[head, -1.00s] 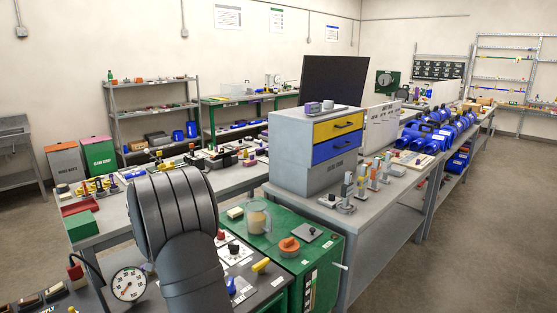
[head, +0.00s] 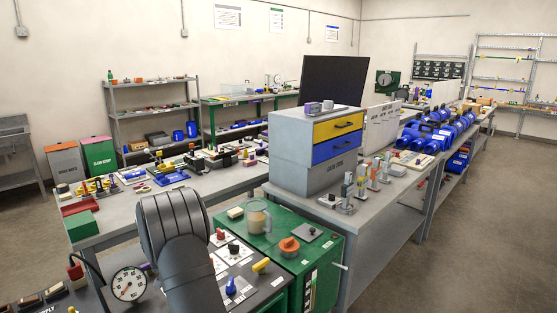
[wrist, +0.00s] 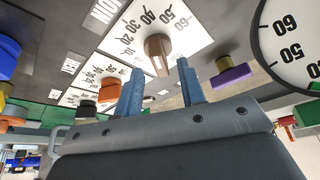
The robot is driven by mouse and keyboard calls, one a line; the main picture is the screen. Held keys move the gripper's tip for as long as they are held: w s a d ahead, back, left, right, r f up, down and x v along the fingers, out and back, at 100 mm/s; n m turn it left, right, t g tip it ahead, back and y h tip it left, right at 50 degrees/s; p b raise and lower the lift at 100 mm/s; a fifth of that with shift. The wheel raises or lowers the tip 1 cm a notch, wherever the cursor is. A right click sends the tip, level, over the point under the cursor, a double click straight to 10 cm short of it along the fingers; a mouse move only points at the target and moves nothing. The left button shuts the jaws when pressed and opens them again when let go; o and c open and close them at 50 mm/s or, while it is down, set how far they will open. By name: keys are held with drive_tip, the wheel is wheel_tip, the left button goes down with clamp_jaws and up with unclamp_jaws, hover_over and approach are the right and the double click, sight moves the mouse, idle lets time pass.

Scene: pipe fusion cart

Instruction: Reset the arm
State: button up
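My arm's dark grey link (head: 172,222) rises at the lower left of the head view, in front of the green cart. My gripper is not seen in the head view. In the wrist view my gripper (wrist: 159,68) shows two blue-grey fingers spread apart with nothing held between them. Beyond the fingers is a brown knob (wrist: 158,52) on a white dial plate. I cannot tell how far the fingertips are from it.
A round pressure gauge (head: 129,284) stands left of my arm; its face also shows large in the wrist view (wrist: 290,45). A clear jug (head: 257,217) and an orange-topped part (head: 289,246) sit on the green cart (head: 325,262). Grey floor is open at right.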

drive_tip(key=x, duration=0.2)
drive_tip(key=shift+w+f, duration=0.15)
drive_tip(key=shift+f, duration=0.15)
drive_tip(key=shift+d+r+n+y, duration=0.15)
drive_tip(key=shift+n+y, duration=0.35)
drive_tip(key=shift+n, duration=1)
drive_tip(key=s+d+r, duration=0.2)
drive_tip(key=s+r, duration=0.1)
drive_tip(key=r, duration=0.5)
drive_tip(key=s+d+r+m, duration=0.1)
drive_tip(key=s+d+r, duration=0.1)
drive_tip(key=r, duration=0.7)
drive_tip(key=shift+s+d+g, duration=0.3)
drive_tip(key=shift+s, duration=0.35)
